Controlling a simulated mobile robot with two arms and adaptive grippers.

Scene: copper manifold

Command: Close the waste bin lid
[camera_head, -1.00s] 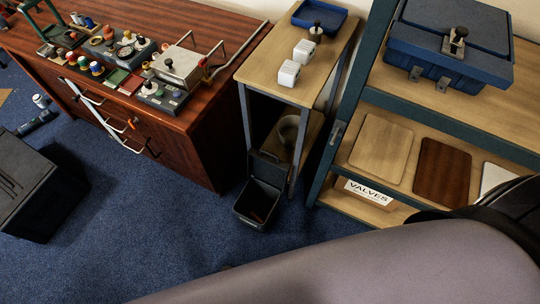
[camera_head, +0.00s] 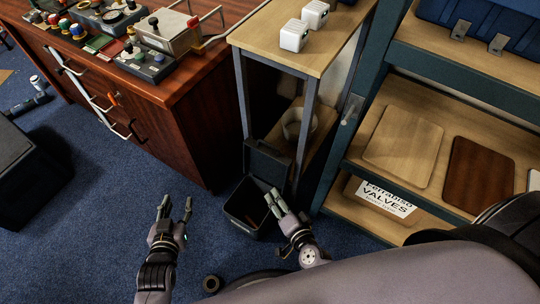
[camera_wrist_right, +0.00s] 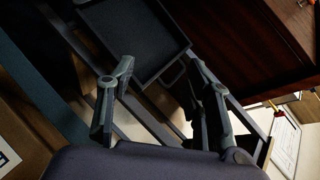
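The waste bin (camera_head: 240,222) is a small dark box on the blue carpet, between the red wood cabinet and the small table. Its lid (camera_head: 267,163) stands raised at the back, so the bin is open, with something brownish inside. My right gripper (camera_head: 275,201) is open, in front of the bin's right side in the head view and partly covering it. The right wrist view shows its fingers (camera_wrist_right: 160,95) wide apart and empty, with a dark rimmed panel (camera_wrist_right: 135,40), apparently the lid, beyond them. My left gripper (camera_head: 175,207) is open and empty, left of the bin.
The small table's legs (camera_head: 306,130) stand close behind the bin. The red wood cabinet (camera_head: 185,130) is at left, a shelf unit with a VALVES sign (camera_head: 380,197) at right. A dark box (camera_head: 25,175) sits far left.

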